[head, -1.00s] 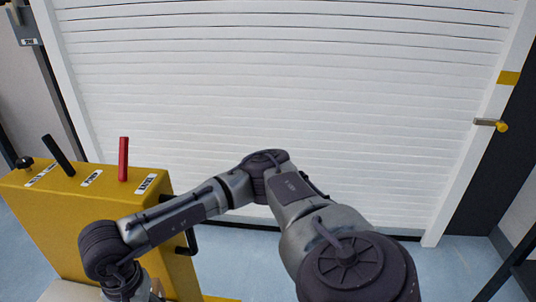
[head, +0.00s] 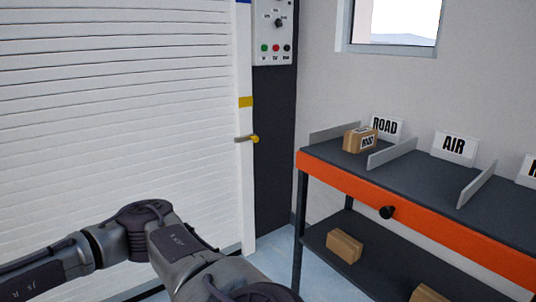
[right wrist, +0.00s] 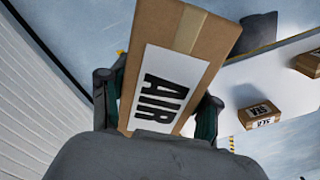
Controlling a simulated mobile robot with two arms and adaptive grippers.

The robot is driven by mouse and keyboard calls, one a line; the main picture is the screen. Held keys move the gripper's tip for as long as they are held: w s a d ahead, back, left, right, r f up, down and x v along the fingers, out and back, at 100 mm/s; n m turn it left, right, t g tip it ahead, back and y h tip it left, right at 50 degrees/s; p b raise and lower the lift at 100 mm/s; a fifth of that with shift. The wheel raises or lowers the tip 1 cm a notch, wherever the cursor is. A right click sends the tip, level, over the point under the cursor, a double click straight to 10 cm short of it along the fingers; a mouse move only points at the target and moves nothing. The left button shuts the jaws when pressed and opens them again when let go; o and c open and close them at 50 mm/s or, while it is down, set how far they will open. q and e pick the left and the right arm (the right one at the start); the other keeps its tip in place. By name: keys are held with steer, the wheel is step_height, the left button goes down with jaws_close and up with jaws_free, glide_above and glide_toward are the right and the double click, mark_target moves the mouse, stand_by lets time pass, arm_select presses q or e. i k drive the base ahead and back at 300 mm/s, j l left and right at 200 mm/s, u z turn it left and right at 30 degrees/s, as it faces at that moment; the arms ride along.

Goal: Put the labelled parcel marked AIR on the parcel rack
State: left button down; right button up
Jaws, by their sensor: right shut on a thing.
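In the right wrist view my right gripper (right wrist: 158,105) is shut on a brown parcel (right wrist: 205,55). A white label reading AIR (right wrist: 160,88) faces the camera. The parcel rack (head: 430,203) stands on the right in the head view, with an orange front edge and a dark top. Its top has upright dividers, and the bay at the AIR sign (head: 454,146) looks empty where it shows. My right gripper and the held parcel are out of the head view. My left gripper is not in view.
A parcel labelled ROAD (head: 360,139) sits in the rack's ROAD bay. Dividers (head: 392,152) flank the bays. More boxes (head: 345,246) lie on the lower shelf. A white shutter (head: 120,110) fills the left. Other parcels (right wrist: 260,112) lie on a white surface in the right wrist view.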

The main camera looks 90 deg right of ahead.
mark_target(430, 173)
steer(key=k+j+z, duration=0.1)
steer(key=z, duration=0.35)
steer(key=k+z, duration=0.25)
steer(key=z, duration=0.15)
steer(key=k+z, duration=0.2)
steer(key=z, duration=0.25)
steer(key=k+l+z, duration=0.1)
steer(key=z, duration=0.3)
steer(key=k+l+z, duration=0.15)
steer(key=z, duration=0.3)
steer(key=k+l, duration=0.05)
steer(key=k, duration=0.05)
